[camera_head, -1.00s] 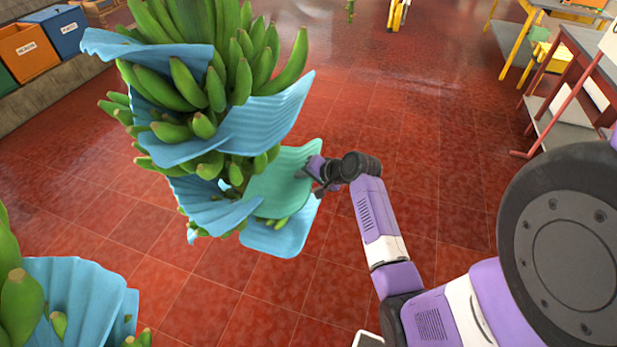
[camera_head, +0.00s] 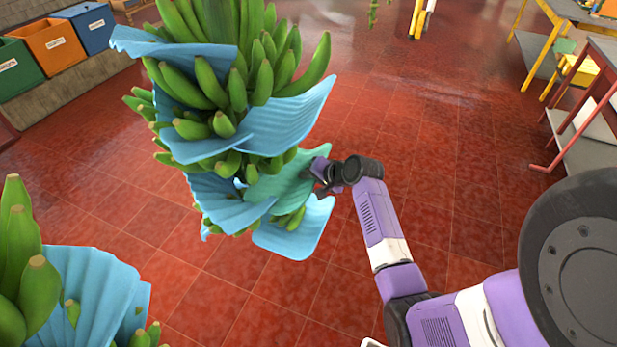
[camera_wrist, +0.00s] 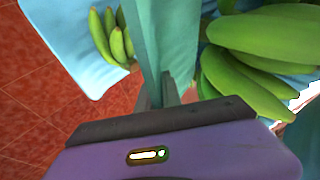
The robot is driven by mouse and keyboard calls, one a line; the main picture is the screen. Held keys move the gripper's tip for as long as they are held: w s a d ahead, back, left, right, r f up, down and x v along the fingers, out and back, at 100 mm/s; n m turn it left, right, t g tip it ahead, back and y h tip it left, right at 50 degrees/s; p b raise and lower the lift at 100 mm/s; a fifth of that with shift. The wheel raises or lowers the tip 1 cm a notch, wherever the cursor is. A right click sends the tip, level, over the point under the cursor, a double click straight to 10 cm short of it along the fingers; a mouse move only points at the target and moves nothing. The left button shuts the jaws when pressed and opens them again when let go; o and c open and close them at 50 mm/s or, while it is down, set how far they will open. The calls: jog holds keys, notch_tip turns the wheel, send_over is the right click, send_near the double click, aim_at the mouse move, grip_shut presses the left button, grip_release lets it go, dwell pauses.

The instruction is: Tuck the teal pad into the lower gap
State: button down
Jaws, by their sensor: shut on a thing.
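The teal pad (camera_head: 297,180) is at the lower right of the hanging green banana stem (camera_head: 245,75). Its inner part lies in the lower gap among the bananas; how deep it goes is hidden. My gripper (camera_head: 318,178) is shut on the pad's outer right edge. In the wrist view the teal pad (camera_wrist: 165,40) runs away from my gripper (camera_wrist: 165,92), with bananas (camera_wrist: 250,75) close on the right. Blue sheets (camera_head: 290,120) lie between the banana tiers above, and another blue sheet (camera_head: 300,232) sticks out below the pad.
A second banana bunch with a blue sheet (camera_head: 90,290) is at the lower left. Labelled bins (camera_head: 50,45) stand on a ledge at the upper left. Tables (camera_head: 590,90) stand at the right. The red tiled floor (camera_head: 440,150) is open behind my arm.

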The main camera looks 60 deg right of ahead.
jog(key=shift+w+a+f, duration=0.1)
jog(key=shift+f, duration=0.15)
dwell(0.3)
jog(key=c, duration=1.5)
grip_release()
jog(key=shift+o, duration=0.2)
jog(key=b+v, duration=0.1)
jog(key=v, duration=0.6)
jog(key=shift+s+r, duration=0.25)
jog(key=shift+s, duration=0.05)
jog(key=shift+a, duration=0.1)
